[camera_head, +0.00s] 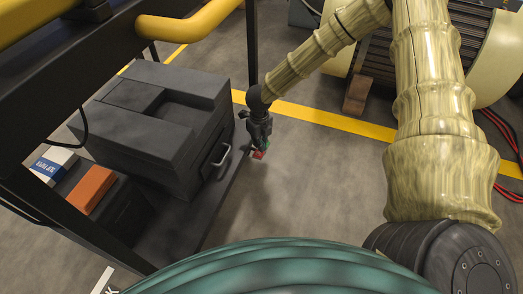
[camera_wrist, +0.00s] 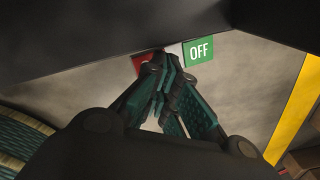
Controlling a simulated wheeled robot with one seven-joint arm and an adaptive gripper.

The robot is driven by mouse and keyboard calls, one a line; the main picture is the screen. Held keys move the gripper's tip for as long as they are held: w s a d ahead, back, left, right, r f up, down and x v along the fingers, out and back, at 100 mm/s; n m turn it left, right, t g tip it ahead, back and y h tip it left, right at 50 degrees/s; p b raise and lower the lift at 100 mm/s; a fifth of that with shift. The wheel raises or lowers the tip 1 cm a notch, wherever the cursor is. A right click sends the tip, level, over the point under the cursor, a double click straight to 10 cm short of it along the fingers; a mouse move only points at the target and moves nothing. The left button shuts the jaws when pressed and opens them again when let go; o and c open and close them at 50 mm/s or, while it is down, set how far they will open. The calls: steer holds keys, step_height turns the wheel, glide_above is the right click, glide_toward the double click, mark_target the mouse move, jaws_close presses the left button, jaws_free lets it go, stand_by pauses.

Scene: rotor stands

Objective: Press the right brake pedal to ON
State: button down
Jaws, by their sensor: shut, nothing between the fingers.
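A green plate reading OFF (camera_wrist: 199,50) shows just past my fingertips in the wrist view. A red piece (camera_wrist: 139,62) sits to its left, partly hidden by my fingers, with a white strip between them. In the head view the small red piece (camera_head: 259,155) and a bit of green lie at my fingertips, at the cart's right side. My gripper (camera_wrist: 158,62) is shut and empty, its tips over or against the space between red and green; contact cannot be told. It also points down in the head view (camera_head: 260,146). The pedal itself is not clearly seen.
A dark toolbox (camera_head: 150,120) with a metal handle stands on the dark cart's low deck (camera_head: 215,215), left of my gripper. An orange box (camera_head: 91,190) and a blue-and-white box (camera_head: 52,165) lie further left.

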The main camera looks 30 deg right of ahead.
steer(key=shift+f, duration=1.55)
stand_by(1.3)
steer(key=shift+r, duration=0.1)
steer(key=shift+r+p, duration=3.35)
steer(key=shift+p, duration=0.45)
